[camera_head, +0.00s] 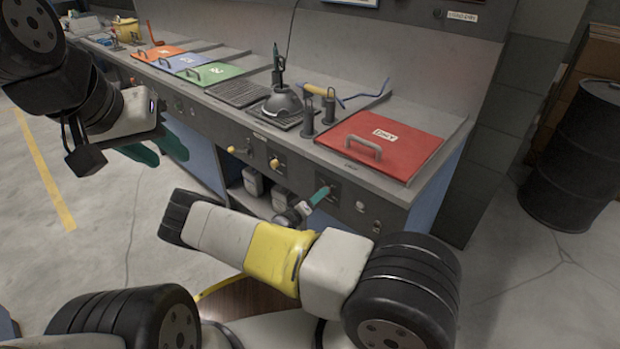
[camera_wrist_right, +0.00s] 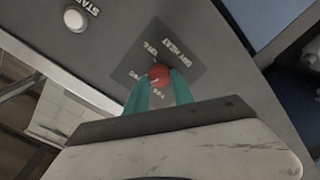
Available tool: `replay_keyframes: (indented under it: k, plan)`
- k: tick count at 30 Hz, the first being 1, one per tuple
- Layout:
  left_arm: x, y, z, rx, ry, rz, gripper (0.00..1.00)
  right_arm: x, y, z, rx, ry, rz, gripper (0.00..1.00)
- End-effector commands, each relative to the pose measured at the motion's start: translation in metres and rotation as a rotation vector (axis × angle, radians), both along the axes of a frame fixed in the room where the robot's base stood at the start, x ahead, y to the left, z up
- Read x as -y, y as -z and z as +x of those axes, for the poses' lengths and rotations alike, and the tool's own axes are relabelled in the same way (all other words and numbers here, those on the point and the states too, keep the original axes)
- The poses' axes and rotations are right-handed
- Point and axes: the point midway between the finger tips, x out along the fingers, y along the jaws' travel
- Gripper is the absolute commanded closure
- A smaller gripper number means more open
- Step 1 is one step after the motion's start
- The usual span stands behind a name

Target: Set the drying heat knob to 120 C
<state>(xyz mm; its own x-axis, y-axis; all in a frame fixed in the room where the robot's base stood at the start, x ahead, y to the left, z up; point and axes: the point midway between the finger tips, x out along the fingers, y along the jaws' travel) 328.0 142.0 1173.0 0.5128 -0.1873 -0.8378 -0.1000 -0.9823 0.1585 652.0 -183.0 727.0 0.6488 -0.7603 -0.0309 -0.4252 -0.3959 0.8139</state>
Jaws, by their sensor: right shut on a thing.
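The dry heat knob (camera_wrist_right: 159,74) is a red round knob on a dark plate marked DRY HEAT in the right wrist view. Small temperature marks ring it, but they are too blurred to read surely, and I cannot tell which one it points to. My right gripper (camera_wrist_right: 158,88) has its teal fingers shut on the knob, one on each side. In the head view my right gripper (camera_head: 320,196) is at the bench's front panel below the red DRY lid (camera_head: 400,142), and hides the knob. My left gripper (camera_head: 158,149) is open and empty, left of the bench front.
A START button (camera_wrist_right: 75,19) is on the panel beside the knob plate. Two yellowish knobs (camera_head: 234,150) (camera_head: 274,163) sit further left on the bench front (camera_head: 210,115). A black drum (camera_head: 575,160) stands at the right. The floor (camera_head: 500,280) before it is clear.

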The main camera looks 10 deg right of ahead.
Motion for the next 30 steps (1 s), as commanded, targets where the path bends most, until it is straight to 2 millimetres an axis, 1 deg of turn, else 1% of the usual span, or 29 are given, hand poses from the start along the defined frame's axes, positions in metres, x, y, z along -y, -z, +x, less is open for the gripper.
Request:
replay_keyframes:
  k: [6, 12, 18, 30]
  plan:
    - [0.0, 0.0, 0.0, 0.0, 0.0, 0.0, 0.64, -0.0009, 0.0018, -0.0008, 0.11, -0.002, 0.091, 1.0]
    - [0.0, 0.0, 0.0, 0.0, 0.0, 0.0, 0.64, -0.0007, 0.0019, -0.0009, 0.177, -0.001, 0.144, 1.0]
    - [0.0, 0.0, 0.0, 0.0, 0.0, 0.0, 0.64, -0.0006, 0.002, -0.0009, 0.208, -0.001, 0.169, 1.0]
    - [0.0, 0.0, 0.0, 0.0, 0.0, 0.0, 0.64, -0.0007, 0.0022, -0.0009, 0.214, 0.0, 0.174, 1.0]
